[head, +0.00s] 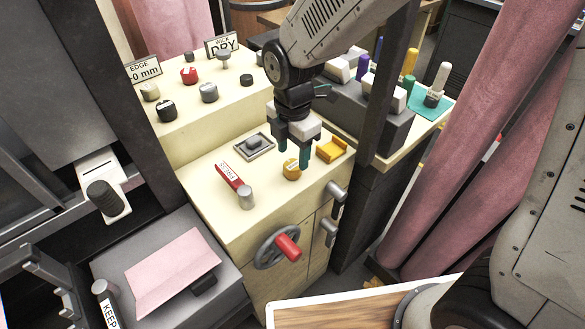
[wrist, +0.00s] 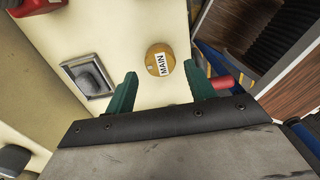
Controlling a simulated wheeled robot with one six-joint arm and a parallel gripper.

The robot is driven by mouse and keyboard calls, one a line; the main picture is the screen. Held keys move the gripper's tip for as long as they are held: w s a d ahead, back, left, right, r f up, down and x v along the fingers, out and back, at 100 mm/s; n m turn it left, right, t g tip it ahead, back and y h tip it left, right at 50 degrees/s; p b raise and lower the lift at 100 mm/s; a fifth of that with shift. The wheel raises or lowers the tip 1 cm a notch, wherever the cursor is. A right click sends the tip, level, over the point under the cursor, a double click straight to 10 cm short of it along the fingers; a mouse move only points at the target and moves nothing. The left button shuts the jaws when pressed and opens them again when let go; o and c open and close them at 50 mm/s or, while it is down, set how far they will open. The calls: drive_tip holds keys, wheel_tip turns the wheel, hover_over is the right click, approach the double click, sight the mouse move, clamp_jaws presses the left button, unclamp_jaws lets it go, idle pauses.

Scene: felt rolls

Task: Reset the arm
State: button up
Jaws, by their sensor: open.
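My gripper (head: 296,156) hangs from my arm over the lower top of the cream console (head: 215,225). In the wrist view its two green fingers (wrist: 165,92) are spread apart with nothing between them. A round yellow knob labelled MAIN (wrist: 160,62) lies just beyond the fingertips, apart from them. In the head view this yellow knob (head: 291,170) stands just below the gripper.
A grey rocker switch (head: 254,145), a red PRESS lever (head: 232,178) and a yellow bracket (head: 331,149) surround the knob. A handwheel with a red grip (head: 287,246) juts from the front. Several knobs stand on the upper step. A dark post (head: 388,85) rises right of my arm.

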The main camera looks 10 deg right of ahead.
idle(0.3)
drive_tip(key=shift+s+m, duration=0.1)
drive_tip(key=shift+m, duration=0.5)
drive_tip(key=s+m, duration=0.1)
drive_tip(key=s+d+m+g, duration=0.1)
drive_tip(key=m, duration=0.1)
drive_tip(key=shift+s+d+m+h, duration=0.3)
drive_tip(key=s+d+r+m+t, duration=0.2)
drive_tip(key=s+d+r+m, duration=1.3)
drive_tip(key=d+m, duration=0.4)
drive_tip(key=shift+s+r+m, duration=0.4)
drive_tip(key=shift+s+m, duration=0.1)
drive_tip(key=shift+s, duration=0.35)
